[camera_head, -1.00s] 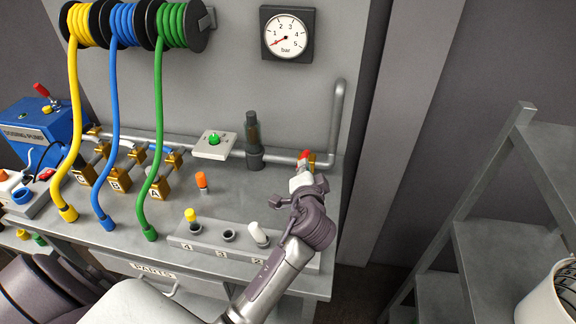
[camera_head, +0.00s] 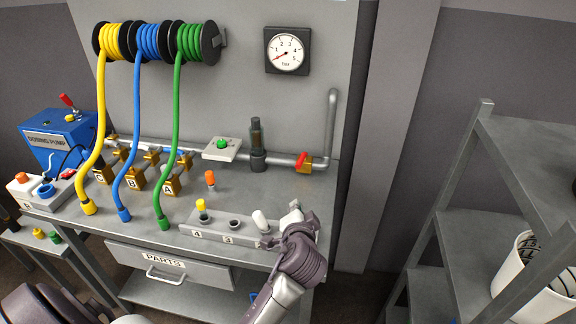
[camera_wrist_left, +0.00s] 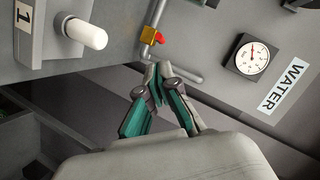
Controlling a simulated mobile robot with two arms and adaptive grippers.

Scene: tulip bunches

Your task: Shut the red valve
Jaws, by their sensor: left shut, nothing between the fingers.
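The red valve (camera_head: 302,160) is a small red handle on a brass body, on the grey pipe near its right-hand bend, below the gauge. It also shows in the left wrist view (camera_wrist_left: 158,38), beyond the fingertips. The handle seems to stick out at an angle to the pipe, but its exact setting is hard to tell. My left gripper (camera_head: 298,212) is shut and empty, in front of and below the valve, apart from it, near the bench's right front corner. In the left wrist view its fingertips (camera_wrist_left: 161,70) meet. My right gripper is not in view.
A socket block (camera_head: 215,229) with a white plug (camera_head: 260,221) lies just left of my left gripper. A dark cylinder (camera_head: 257,145) stands on the pipe left of the valve. The gauge (camera_head: 287,51) is above. A grey shelf (camera_head: 470,225) stands at the right.

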